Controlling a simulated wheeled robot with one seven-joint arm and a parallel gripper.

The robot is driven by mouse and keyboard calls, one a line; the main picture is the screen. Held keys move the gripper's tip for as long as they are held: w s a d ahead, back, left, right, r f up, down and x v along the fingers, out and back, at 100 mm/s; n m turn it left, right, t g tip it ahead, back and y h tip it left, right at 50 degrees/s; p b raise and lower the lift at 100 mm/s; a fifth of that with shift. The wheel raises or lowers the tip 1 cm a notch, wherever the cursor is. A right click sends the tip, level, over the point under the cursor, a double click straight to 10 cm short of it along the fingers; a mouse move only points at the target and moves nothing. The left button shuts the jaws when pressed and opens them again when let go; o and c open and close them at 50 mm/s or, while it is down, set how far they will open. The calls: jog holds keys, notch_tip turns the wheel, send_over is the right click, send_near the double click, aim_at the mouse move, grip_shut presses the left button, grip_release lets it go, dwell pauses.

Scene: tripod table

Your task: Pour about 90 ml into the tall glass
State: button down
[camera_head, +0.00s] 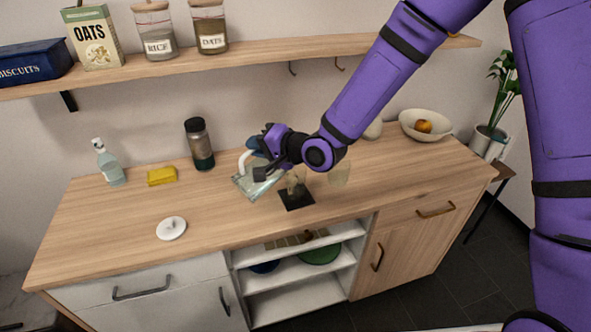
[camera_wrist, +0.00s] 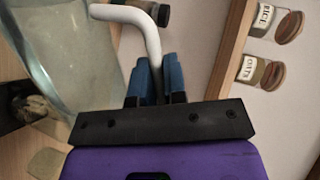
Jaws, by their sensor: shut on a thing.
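My gripper (camera_head: 257,150) is shut on the white handle (camera_wrist: 140,22) of a clear glass pitcher (camera_head: 256,185). The pitcher is tilted above the counter and holds pale, clear-looking liquid. It also fills the upper left of the wrist view (camera_wrist: 75,55). A clear glass (camera_head: 295,181) stands at a dark square mat (camera_head: 297,201), just right of the pitcher and partly hidden by it and my gripper. Another clear glass (camera_head: 339,173) stands further right, behind the mat. I cannot tell whether any liquid is leaving the pitcher, nor the level in either glass.
A white round lid (camera_head: 171,229) lies at the front left of the counter. A dark bottle (camera_head: 200,146), yellow sponge (camera_head: 161,176) and soap bottle (camera_head: 108,163) stand along the back left. A fruit bowl (camera_head: 424,126) is at the right. A shelf (camera_head: 240,48) runs above.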

aim_at(249, 170)
jog(key=shift+w+d+r+m, duration=0.4)
jog(key=shift+w+d, duration=0.2)
jog(key=shift+d, duration=0.1)
dwell(1.5)
jog(key=shift+s+a, duration=0.2)
jog(key=shift+a, duration=0.05)
jog(key=s+a+f+n, duration=0.1)
jog(key=s+a+f+n+h, duration=0.1)
jog(key=shift+s+a+f, duration=0.1)
jog(key=shift+a+f, duration=0.2)
jog(key=shift+f, duration=0.1)
jog(key=shift+f+n+t, duration=0.25)
jog(key=shift+n+t, duration=0.05)
jog(key=shift+s+a+f+h, duration=0.2)
jog(key=shift+a+f+h, duration=0.05)
jog(key=shift+f+h, duration=0.1)
jog(key=shift+f+n, duration=0.1)
jog(key=shift+n, duration=0.2)
dwell(1.0)
